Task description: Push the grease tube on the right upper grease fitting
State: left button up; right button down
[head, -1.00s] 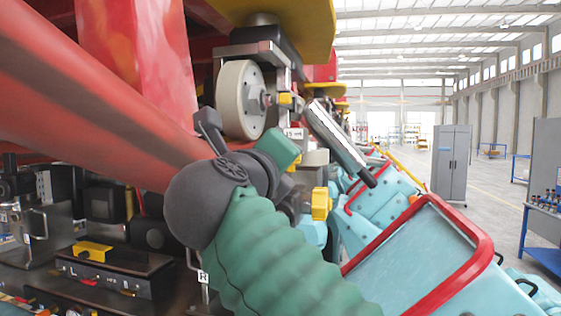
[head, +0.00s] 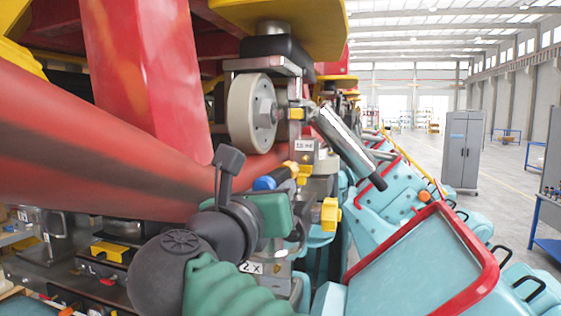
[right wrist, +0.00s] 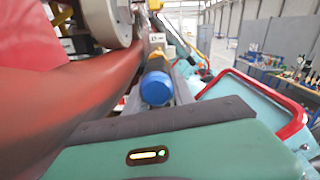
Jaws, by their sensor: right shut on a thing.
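A grease tube (head: 272,180) with a blue end and a yellow tip shows behind my right gripper in the head view. My right gripper (head: 284,184) is shut on it; the fingers are partly hidden. In the right wrist view the tube's blue end (right wrist: 156,88) faces the camera, with its dark body beyond. A yellow fitting-like piece (head: 296,113) sits beside the pale wheel, above the tube. Another yellow piece (head: 331,214) sits lower right. I cannot tell which is the named fitting. The tube's tip appears apart from the upper piece. My left gripper is not in view.
The pale wheel (head: 252,112) hangs under a yellow plate (head: 285,25). A silver cylinder with a dark end (head: 345,145) juts out at the right. Teal seats with red bars (head: 425,255) stand below right. A red beam (head: 100,145) crosses the left side.

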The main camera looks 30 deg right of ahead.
jog(key=shift+s+a+r+m+p, duration=0.1)
jog(key=shift+s+a+m+p, duration=0.1)
jog(key=shift+m, duration=0.25)
jog(key=shift+s+a+r+m+p, duration=0.1)
jog(key=shift+m+p, duration=0.1)
jog(key=shift+m, duration=0.25)
jog(key=shift+w+f, duration=0.1)
jog(key=shift+f, duration=0.1)
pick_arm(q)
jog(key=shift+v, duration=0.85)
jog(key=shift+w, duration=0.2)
pick_arm(e)
jog(key=shift+w, duration=0.1)
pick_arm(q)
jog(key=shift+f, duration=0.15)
pick_arm(e)
jog(key=shift+f+b, duration=0.15)
jog(key=shift+b, duration=0.3)
jog(key=shift+d, duration=0.2)
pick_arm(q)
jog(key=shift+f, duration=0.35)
pick_arm(e)
jog(key=shift+x, duration=4.2)
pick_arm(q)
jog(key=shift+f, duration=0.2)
pick_arm(e)
jog(key=shift+a, duration=0.1)
